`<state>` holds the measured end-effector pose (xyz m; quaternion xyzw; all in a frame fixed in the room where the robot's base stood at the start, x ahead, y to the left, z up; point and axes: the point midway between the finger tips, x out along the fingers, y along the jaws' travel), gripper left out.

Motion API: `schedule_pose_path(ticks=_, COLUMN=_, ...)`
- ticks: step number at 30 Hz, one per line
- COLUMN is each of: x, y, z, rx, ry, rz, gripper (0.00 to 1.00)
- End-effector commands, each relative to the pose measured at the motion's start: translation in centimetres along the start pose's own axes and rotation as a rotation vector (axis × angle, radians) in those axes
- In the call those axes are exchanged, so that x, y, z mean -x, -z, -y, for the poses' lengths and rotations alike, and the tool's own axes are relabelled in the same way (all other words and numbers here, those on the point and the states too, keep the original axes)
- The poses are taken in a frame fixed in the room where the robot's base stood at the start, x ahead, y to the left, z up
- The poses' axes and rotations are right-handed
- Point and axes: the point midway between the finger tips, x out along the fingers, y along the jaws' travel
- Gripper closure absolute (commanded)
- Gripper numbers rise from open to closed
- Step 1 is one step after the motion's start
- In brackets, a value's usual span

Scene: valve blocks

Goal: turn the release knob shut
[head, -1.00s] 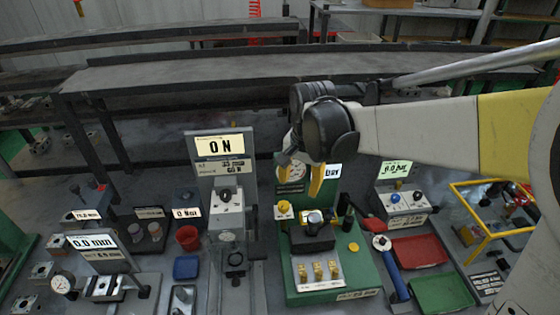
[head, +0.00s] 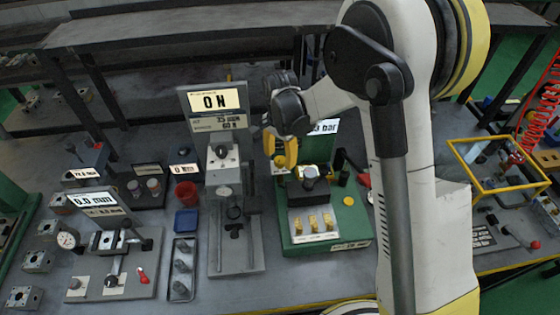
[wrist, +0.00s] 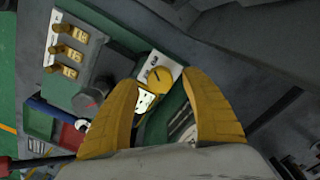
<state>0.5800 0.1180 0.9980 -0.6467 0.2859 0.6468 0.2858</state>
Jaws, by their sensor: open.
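The likely release knob is a yellow round knob (wrist: 158,77) with a slot line across its top. It sits on a small white plate on the green station. My gripper (wrist: 160,80) is open, with one yellow finger on each side of the knob in the wrist view. I cannot tell whether the fingers touch it. In the head view my gripper (head: 280,153) points down over the back left of the green station (head: 350,222). There the fingers largely hide the knob, and the gauge display behind is partly covered.
A grey press stand with an "0 N" display (head: 214,101) is close on the left. A yellow frame (head: 500,165) stands at the right.

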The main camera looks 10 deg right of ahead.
Motion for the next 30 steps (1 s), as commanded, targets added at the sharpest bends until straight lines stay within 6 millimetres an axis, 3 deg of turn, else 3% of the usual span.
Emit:
schedule_pose_path(ticks=4, x=-1.23, y=0.01, z=0.01, rx=0.0, ry=0.0, rz=0.0, gripper=0.45)
schedule_pose_path(ticks=13, x=-1.37, y=0.0, z=-0.01, rx=0.0, ry=0.0, rz=0.0, gripper=0.45)
schedule_pose_path(ticks=18, x=-1.36, y=0.0, z=-0.01, rx=0.001, ry=0.0, rz=0.0, gripper=0.96)
schedule_pose_path(ticks=30, x=-1.42, y=0.0, z=0.0, rx=0.051, ry=0.0, rz=0.0, gripper=0.99)
